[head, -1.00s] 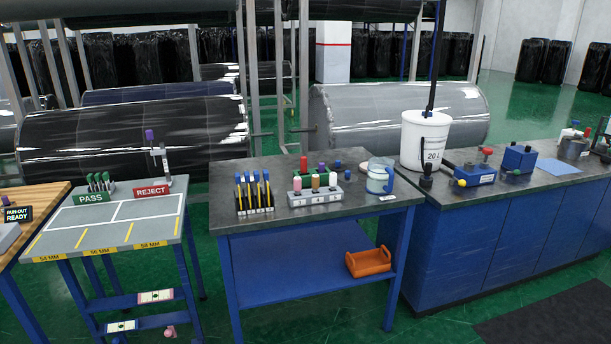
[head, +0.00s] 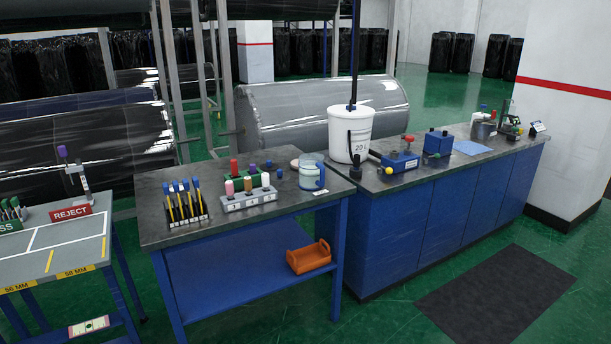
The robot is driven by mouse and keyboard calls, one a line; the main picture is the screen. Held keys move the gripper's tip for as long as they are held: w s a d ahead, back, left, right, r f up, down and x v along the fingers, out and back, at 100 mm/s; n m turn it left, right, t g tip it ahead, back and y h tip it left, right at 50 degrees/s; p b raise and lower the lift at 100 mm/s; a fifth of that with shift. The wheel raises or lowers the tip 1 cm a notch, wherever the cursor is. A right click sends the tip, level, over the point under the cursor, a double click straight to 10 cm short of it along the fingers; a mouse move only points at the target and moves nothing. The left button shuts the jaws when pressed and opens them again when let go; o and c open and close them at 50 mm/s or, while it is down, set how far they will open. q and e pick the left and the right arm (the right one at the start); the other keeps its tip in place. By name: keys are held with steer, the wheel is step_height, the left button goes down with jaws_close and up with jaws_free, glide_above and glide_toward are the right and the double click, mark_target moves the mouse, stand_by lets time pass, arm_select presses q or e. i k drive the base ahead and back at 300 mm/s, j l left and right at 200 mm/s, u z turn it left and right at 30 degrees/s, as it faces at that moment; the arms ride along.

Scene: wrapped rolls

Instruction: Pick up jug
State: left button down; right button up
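The jug (head: 308,177) is a clear, pale vessel with a blue handle (head: 321,177) on its right side. It stands upright near the right end of the dark-topped table (head: 235,222). A small white label lies in front of it on the table edge. Neither of my grippers is in the head view, so I cannot see how they stand relative to the jug.
A grey rack of bottles (head: 248,198) and a black holder of blue-and-yellow tools (head: 186,207) stand left of the jug. A white 20 L bucket (head: 350,135) stands right of it on the blue-cabinet counter (head: 440,205). An orange tray (head: 308,257) sits on the lower shelf.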

mark_target(311, 169)
steer(key=i+j+u, duration=0.1)
steer(key=i+j, duration=0.4)
steer(key=i+j+u, duration=0.1)
steer(key=i+j, duration=0.3)
steer(key=i, duration=0.25)
steer(key=i+j, duration=0.4)
steer(key=i, duration=0.2)
steer(key=u, duration=0.05)
